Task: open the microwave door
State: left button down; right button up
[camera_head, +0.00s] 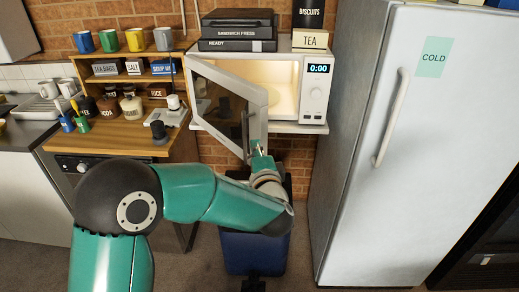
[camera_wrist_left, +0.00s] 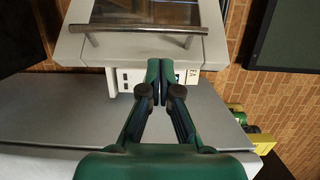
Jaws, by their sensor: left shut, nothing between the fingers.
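The white microwave (camera_head: 314,88) stands on a wall shelf, with its lit interior showing. Its door (camera_head: 230,82) is open, hinged at the left and swung outward toward me. My left gripper (camera_head: 257,147) is at the lower end of the door's free edge. In the left wrist view the gripper (camera_wrist_left: 160,68) is shut and empty, below the handle and not around it. I cannot tell whether it touches the door. My right gripper is out of view.
A white fridge (camera_head: 380,130) stands close on the right. A blue bin (camera_head: 255,250) is under the microwave shelf (camera_head: 305,127). A wooden unit (camera_head: 120,140) with mugs and jars is at the left. Black boxes (camera_head: 238,31) sit on top of the microwave.

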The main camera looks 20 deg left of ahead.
aim_at(250, 124)
pick_arm(q)
jog(key=p+x, duration=0.1)
jog(key=x, duration=0.6)
jog(key=shift+w+f, duration=0.1)
jog(key=shift+w, duration=0.05)
